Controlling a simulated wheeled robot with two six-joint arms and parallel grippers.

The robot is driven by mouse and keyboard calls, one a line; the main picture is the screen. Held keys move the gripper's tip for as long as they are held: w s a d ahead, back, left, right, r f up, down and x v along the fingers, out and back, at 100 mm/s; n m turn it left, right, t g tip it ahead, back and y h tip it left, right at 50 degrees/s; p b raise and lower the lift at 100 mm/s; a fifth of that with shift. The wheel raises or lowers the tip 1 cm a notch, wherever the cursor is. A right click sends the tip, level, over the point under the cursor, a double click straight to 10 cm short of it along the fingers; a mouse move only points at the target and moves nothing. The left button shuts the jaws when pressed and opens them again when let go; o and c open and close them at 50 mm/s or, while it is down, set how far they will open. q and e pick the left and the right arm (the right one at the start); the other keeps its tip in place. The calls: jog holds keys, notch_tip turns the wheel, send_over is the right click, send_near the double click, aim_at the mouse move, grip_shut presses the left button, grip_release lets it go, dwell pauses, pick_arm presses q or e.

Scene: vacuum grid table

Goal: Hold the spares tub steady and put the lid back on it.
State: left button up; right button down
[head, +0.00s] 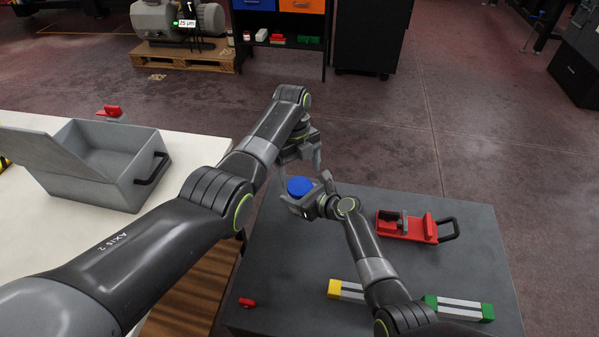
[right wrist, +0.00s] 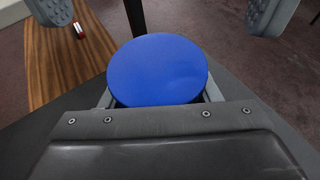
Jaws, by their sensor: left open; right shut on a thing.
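A blue round lid (head: 299,186) lies flat between the fingers of my right gripper (head: 302,203). In the right wrist view the lid (right wrist: 158,69) is a full disc just above the finger ends. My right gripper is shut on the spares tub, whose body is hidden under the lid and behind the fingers. Whether the lid is fully seated I cannot tell. My left gripper (head: 300,160) is open and empty just above the lid, fingers pointing down. In the right wrist view its two fingertips (right wrist: 159,12) stand apart on either side, clear of the lid.
The dark grey table (head: 290,285) carries a red fixture (head: 420,226) with a black handle, a bar with yellow and green ends (head: 345,290), and a small red piece (head: 247,303). A grey open box (head: 105,165) stands on the pale table at left.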

pick_arm(q)
jog(key=shift+c, duration=0.3)
jog(key=n, duration=0.5)
jog(key=shift+w+a+r, duration=0.1)
jog(key=shift+a+r, duration=0.05)
jog(key=n, duration=0.4)
jog(key=shift+w+a+r+n, duration=0.1)
jog(key=shift+r+n, duration=0.1)
jog(key=shift+n, duration=0.2)
jog(key=n, duration=0.6)
jog(key=shift+a+r+t, duration=0.1)
jog(key=shift+r+t, duration=0.15)
jog(key=shift+t, duration=0.05)
jog(key=n, duration=0.4)
jog(key=shift+r+n+y, duration=0.15)
jog(key=shift+n+y, duration=0.15)
jog(key=shift+n, duration=0.1)
jog(key=n, duration=0.4)
jog(key=shift+r+n, duration=0.2)
jog(key=shift+n, duration=0.1)
jog(key=n, duration=0.4)
jog(key=shift+d+r, duration=0.2)
jog(key=n, duration=0.5)
jog(key=shift+d+r+t, duration=0.1)
jog(key=shift+r+t, duration=0.1)
jog(key=shift+t, duration=0.1)
jog(key=n, duration=0.6)
jog(key=shift+s+d+r, duration=0.1)
jog(key=shift+s+r, duration=0.1)
jog(key=shift+r, duration=0.05)
